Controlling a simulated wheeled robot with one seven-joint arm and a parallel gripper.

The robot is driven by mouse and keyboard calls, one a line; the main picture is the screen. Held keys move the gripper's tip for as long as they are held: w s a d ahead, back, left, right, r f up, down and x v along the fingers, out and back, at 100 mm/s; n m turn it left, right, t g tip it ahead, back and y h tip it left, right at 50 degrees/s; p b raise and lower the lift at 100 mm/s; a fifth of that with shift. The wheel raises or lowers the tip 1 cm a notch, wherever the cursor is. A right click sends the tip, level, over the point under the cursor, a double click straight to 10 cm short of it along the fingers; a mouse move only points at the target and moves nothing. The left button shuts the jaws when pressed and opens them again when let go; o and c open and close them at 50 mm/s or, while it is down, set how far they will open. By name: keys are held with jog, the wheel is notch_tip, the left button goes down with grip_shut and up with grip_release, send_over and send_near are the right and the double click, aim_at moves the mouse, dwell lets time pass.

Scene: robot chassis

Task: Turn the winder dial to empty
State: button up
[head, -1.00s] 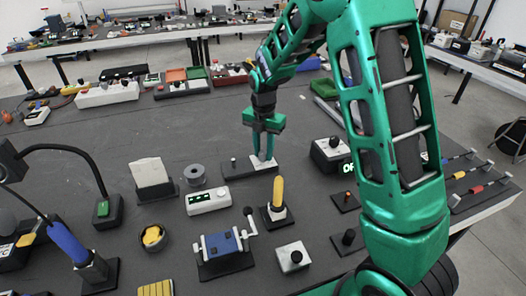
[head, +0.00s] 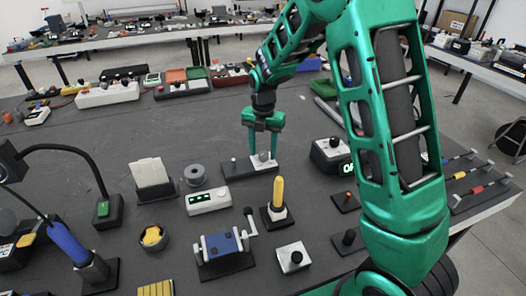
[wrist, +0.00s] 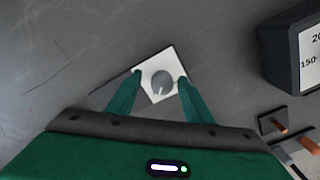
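The winder is a low dark base (head: 240,170) with a small post at its left end and a pale plate at its right. On the plate sits a round grey dial (wrist: 162,83) with a light pointer line running towards the bottom in the wrist view. The dial also shows in the head view (head: 263,155). My gripper (head: 263,154) is open, pointing down, with one finger on each side of the dial. In the wrist view a gap shows between the dial and each fingertip. No label for empty is readable.
A box with a knob and lit display (head: 330,155) stands close on the right.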

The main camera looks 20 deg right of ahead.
aim_at(264, 152)
jog(key=shift+s, duration=0.1)
notch_tip(264, 152, up, 11)
jog(key=shift+f, duration=0.2)
dwell(0.5)
jog(key=shift+d, duration=0.1)
jog(key=s+d+r+m, duration=0.2)
jog(key=s+d+m, duration=0.5)
jog(key=s+m, duration=0.2)
jog(key=s+d+r+m, duration=0.3)
jog(key=s+d+m, duration=0.3)
jog(key=s+m, duration=0.3)
jog(key=s+d+f+m, duration=0.1)
jog(key=s+d+m, duration=0.1)
jog(key=s+m, duration=0.6)
jog(key=s+d+f+m, duration=0.2)
jog(key=s+m, duration=0.6)
jog(key=s, duration=0.3)
jog(key=shift+s+m, duration=0.15)
jog(key=shift+m, duration=0.25)
jog(key=shift+d, duration=0.1)
